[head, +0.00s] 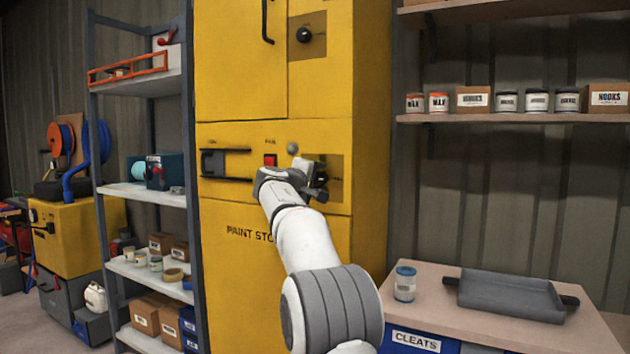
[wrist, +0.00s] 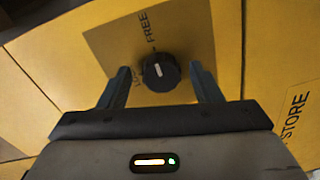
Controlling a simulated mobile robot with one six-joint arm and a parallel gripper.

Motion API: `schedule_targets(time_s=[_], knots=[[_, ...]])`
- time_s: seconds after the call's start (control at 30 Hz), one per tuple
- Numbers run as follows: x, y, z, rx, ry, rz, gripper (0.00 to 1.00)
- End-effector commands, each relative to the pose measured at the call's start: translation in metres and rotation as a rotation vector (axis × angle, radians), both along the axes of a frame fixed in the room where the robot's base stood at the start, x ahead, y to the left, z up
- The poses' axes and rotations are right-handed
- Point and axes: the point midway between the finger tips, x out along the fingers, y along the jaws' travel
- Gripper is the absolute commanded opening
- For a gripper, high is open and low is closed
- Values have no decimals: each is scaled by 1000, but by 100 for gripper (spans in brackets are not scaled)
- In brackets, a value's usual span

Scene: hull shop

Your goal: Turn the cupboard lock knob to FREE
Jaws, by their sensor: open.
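The round black lock knob (wrist: 160,73) sits on a brown label plate (wrist: 190,35) on the yellow cupboard (head: 235,225). A short pale mark shows on its face. The word FREE and a partly hidden word starting LO are printed beside it; I cannot tell for sure which one the mark points to. My gripper (wrist: 160,82) is open, with one finger on each side of the knob and a visible gap at both sides. In the head view my gripper (head: 312,178) is at the plate and hides the knob.
A red button (head: 270,160) and a dark handle recess (head: 213,163) are left of my gripper. Another black knob (head: 304,35) is on the upper door. A bench (head: 445,312) with a jar (head: 405,284) and a grey tray (head: 511,296) stands right; a shelf rack (head: 145,193) stands left.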

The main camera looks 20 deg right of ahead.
Motion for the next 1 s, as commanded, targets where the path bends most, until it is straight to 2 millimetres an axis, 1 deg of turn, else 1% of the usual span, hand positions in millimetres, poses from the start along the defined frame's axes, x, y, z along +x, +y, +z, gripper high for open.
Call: schedule_targets(time_s=[0.17, 0.4, 0.6, 0.73, 1.0], knots=[[-5, 8, 0, 0, 1, 1, 58], [-31, 40, 2, 0, 0, 3, 58], [-46, 58, 3, 0, 0, 1, 58], [-49, 61, 4, 0, 0, 0, 58], [-49, 61, 4, 0, 0, 0, 58]])
